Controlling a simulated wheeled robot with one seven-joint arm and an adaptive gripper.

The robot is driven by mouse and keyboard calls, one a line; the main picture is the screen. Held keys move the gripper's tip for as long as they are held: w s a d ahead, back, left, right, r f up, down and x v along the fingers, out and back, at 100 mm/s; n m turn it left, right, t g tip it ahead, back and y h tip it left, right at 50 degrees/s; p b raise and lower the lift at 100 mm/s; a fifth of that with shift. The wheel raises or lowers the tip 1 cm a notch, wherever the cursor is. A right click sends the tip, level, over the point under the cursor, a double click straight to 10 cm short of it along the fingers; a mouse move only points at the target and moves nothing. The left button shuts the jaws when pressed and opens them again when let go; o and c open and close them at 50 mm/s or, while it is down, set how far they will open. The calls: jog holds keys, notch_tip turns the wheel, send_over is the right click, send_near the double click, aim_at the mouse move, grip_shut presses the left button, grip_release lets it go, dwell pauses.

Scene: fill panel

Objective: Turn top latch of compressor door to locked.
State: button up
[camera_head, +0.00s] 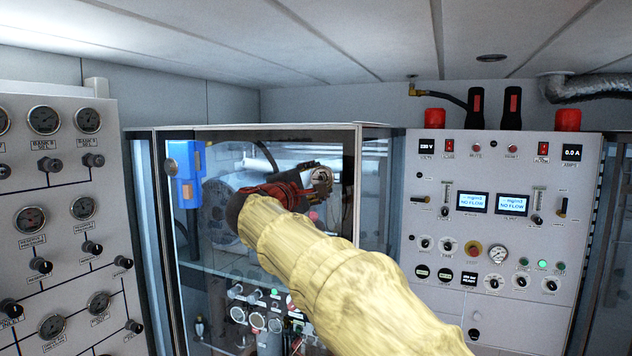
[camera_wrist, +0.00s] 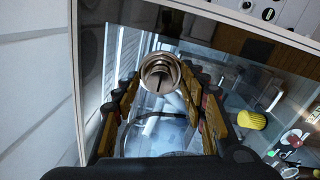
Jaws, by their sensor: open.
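The compressor door is a glass panel in a pale frame (camera_head: 262,128), closed as far as I can see. Its top latch (camera_wrist: 160,75) is a round silvery metal piece with a dark slot, seen nearly end-on in the wrist view. My gripper (camera_wrist: 162,90) is open, with one finger to the left and one to the right of the latch. I cannot tell whether the fingers touch it. In the head view my gripper (camera_head: 318,183) is in front of the door's upper right part, and the latch cannot be made out clearly there.
A gauge panel (camera_head: 60,210) stands at the left and a control panel (camera_head: 440,230) with displays and knobs at the right. A blue box (camera_head: 186,172) is at the door's upper left. Behind the glass are gauges and hoses. The ceiling (camera_head: 280,30) is low above.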

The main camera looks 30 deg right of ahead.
jog(key=v, duration=1.2)
dwell(0.4)
notch_tip(320, 180, down, 21)
jog(key=s+a+m+g+y, duration=0.2)
jog(key=s+a+g+y, duration=0.1)
jog(key=y, duration=0.3)
jog(key=s+a+f+m+g+y+b, duration=0.1)
jog(key=s+a+f+m+y+b, duration=0.1)
jog(key=s+f+b, duration=0.3)
jog(key=s+a+f+m+g+y+b, duration=0.1)
jog(key=s+a+f+m+y+b, duration=0.1)
jog(key=s+f, duration=1.1)
jog(key=s+a+f+m+y+b, duration=0.3)
jog(key=s+f+b, duration=0.5)
jog(key=f, duration=0.8)
jog(key=shift+s+f+m+g+y, duration=0.25)
jog(key=shift+s+m+g+y, duration=0.15)
jog(key=shift+s+m+y, duration=0.5)
jog(key=shift+s+a, duration=0.1)
jog(key=shift+a, duration=0.05)
